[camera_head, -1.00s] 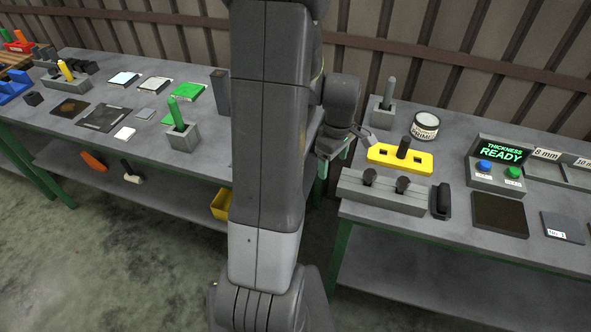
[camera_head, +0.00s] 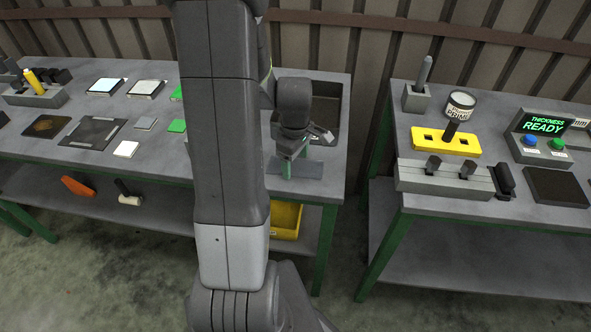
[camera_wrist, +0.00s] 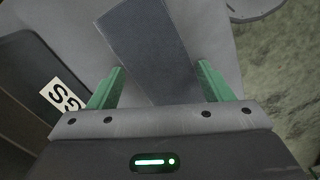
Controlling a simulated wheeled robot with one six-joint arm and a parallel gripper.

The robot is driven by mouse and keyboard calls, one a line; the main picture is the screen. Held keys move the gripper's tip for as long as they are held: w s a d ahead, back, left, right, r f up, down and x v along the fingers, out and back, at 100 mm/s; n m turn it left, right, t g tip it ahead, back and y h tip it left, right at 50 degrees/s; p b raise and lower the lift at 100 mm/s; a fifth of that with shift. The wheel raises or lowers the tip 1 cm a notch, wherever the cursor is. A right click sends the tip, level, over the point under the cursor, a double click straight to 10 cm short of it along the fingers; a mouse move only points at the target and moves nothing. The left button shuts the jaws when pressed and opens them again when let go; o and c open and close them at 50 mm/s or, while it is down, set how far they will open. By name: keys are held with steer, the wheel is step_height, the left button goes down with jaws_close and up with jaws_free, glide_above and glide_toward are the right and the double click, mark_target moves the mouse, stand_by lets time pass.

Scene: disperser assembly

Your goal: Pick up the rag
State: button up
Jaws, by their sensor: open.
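A flat blue-grey piece that looks like the rag (camera_head: 312,170) lies near the right end of the left table. In the wrist view the rag (camera_wrist: 150,42) shows as a smooth strip running down between my fingers. My gripper (camera_head: 288,166) is over the rag in the head view, with green fingers pointing down. In the wrist view my gripper (camera_wrist: 160,68) is open, one finger on each side of the strip. I cannot tell how far the fingertips are above the table. The strip's near end is hidden by my gripper body.
A dark tray (camera_head: 328,105) stands behind the rag. A dark surface with a white "SS" label (camera_wrist: 62,97) is at the left in the wrist view. A gap separates the left table from the right table (camera_head: 405,222). A yellow bin (camera_head: 285,220) sits on the shelf below.

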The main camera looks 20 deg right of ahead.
jaws_close()
stand_by(0.7)
step_height(320, 180, up, 12)
steer(key=p, duration=0.8)
steer(key=shift+p, duration=0.4)
